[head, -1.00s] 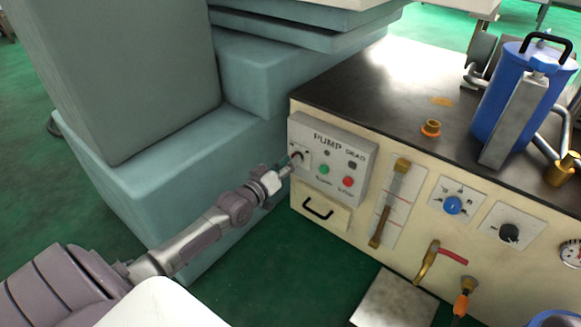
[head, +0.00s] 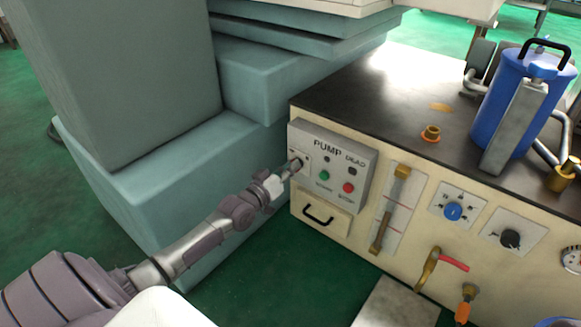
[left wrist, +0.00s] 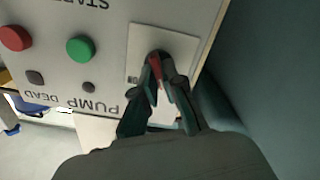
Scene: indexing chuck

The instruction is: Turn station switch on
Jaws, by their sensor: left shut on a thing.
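In the head view this plate is at the panel's left, mostly behind my fingers. My left gripper (head: 294,165) reaches it from the lower left. In the left wrist view its fingertips (left wrist: 162,62) are shut on the switch, one on each side, with a bit of red showing between them. The fingers hide much of the switch, and I cannot read its position. My right gripper is in neither view.
A green button (head: 324,176) and a red button (head: 348,187) sit right of the switch. Large teal blocks (head: 160,190) stand close to the left of the bench. The blue canister (head: 512,100) stands on the dark bench top (head: 385,95).

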